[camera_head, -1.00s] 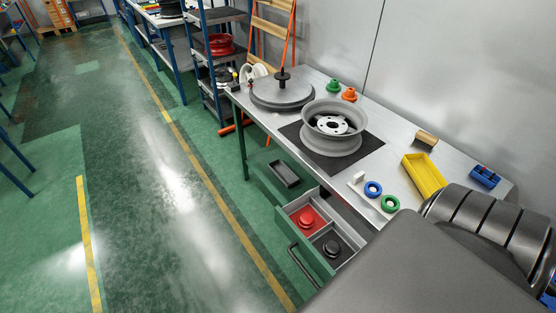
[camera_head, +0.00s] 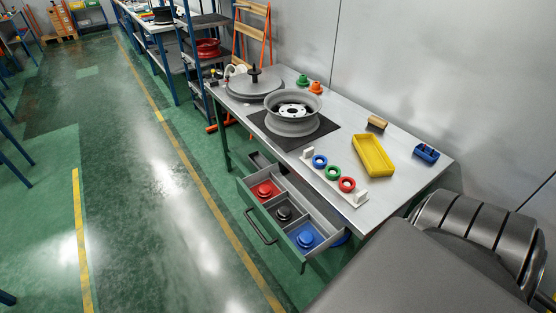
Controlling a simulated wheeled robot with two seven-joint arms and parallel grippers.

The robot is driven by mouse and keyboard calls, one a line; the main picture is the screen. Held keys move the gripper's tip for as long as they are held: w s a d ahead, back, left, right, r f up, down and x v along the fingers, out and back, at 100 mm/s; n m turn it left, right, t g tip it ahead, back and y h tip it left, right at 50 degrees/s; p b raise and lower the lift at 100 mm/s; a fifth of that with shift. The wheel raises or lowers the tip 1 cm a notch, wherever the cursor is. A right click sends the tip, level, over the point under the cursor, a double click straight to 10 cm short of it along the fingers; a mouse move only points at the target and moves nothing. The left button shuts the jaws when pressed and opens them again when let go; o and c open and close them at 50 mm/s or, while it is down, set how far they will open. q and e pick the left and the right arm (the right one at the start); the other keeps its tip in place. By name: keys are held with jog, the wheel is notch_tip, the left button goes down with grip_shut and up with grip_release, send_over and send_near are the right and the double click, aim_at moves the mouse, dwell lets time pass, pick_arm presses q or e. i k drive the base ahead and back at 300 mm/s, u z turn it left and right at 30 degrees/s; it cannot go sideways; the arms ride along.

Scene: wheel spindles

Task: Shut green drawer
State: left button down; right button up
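The green drawer (camera_head: 271,234) under the workbench is pulled out toward the aisle, with a dark bar handle (camera_head: 261,227) on its front. Its grey compartments hold a red part (camera_head: 265,190), a black part (camera_head: 284,213) and a blue part (camera_head: 306,238). Neither of my grippers is in view. A large dark rounded part of my own body covers the lower right and may hide some of the floor and bench.
On the workbench (camera_head: 352,122) are a grey wheel rim (camera_head: 292,112) on a black mat, a yellow tray (camera_head: 373,156), a rack with blue, green and red rings (camera_head: 333,172), and a blue block (camera_head: 426,153). The green floor (camera_head: 190,235) left of the drawer is clear.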

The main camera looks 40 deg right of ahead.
aim_at(310, 214)
jog(key=k, duration=0.35)
jog(key=z, duration=1.25)
jog(key=i, duration=0.5)
jog(key=z, duration=0.05)
